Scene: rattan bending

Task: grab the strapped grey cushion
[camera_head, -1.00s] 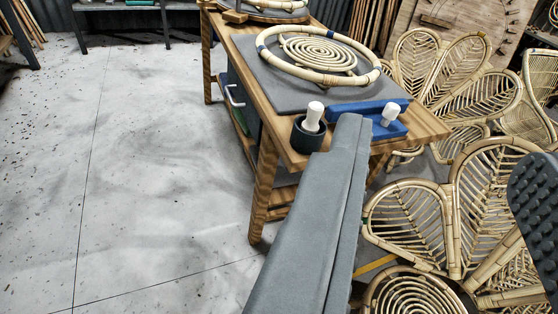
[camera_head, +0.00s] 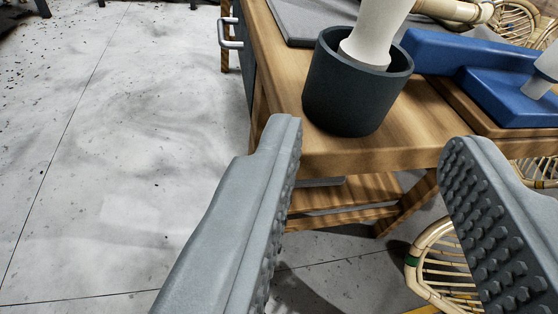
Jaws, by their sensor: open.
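I see no strapped grey cushion in this view. My gripper (camera_head: 372,133) is open and empty. Its two grey studded fingers stand wide apart, one left of centre and one at the right edge. They are in front of the near end of a wooden workbench (camera_head: 330,158). A dark round cup (camera_head: 345,95) with a white-handled tool (camera_head: 376,30) in it stands on that end, seen between and beyond the fingertips. A flat grey mat (camera_head: 300,18) lies further back on the bench, with no strap visible on it.
A blue stepped block (camera_head: 450,62) sits on the bench at the right, with a white knob (camera_head: 540,78) on it. Rattan chair parts (camera_head: 440,262) stand at the lower right. The speckled floor (camera_head: 120,180) at the left is clear.

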